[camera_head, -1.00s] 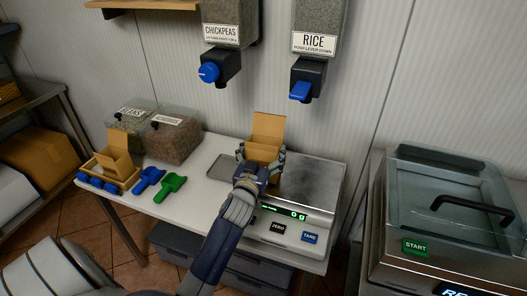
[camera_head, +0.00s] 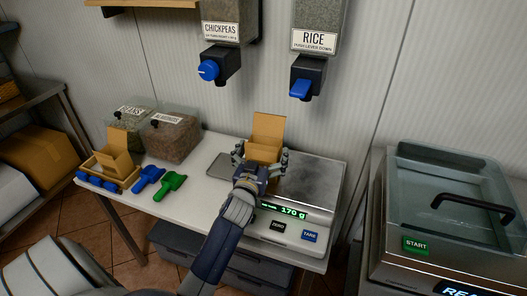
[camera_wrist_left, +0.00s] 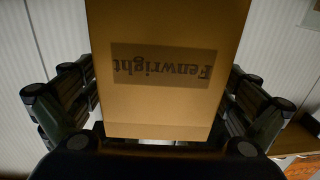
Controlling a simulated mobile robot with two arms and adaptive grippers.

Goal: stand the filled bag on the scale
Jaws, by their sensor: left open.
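The filled bag (camera_head: 266,132) is brown paper with an open top flap. It stands upright on the left part of the scale's metal plate (camera_head: 315,182); my gripper hides its base. The scale's display (camera_head: 292,211) reads 170 g. My left gripper (camera_head: 262,160) is open, with its fingers on both sides of the bag. In the left wrist view the bag (camera_wrist_left: 165,100) fills the middle, its "Fenwright" print upside down, with gaps to the fingers. My right gripper is not in view.
A second brown bag (camera_head: 115,150) stands in a wooden tray at the left, beside blue and green scoops (camera_head: 172,184) and clear bins (camera_head: 175,138). Chickpea and rice dispensers (camera_head: 306,78) hang above. A sealing machine (camera_head: 450,225) stands at the right.

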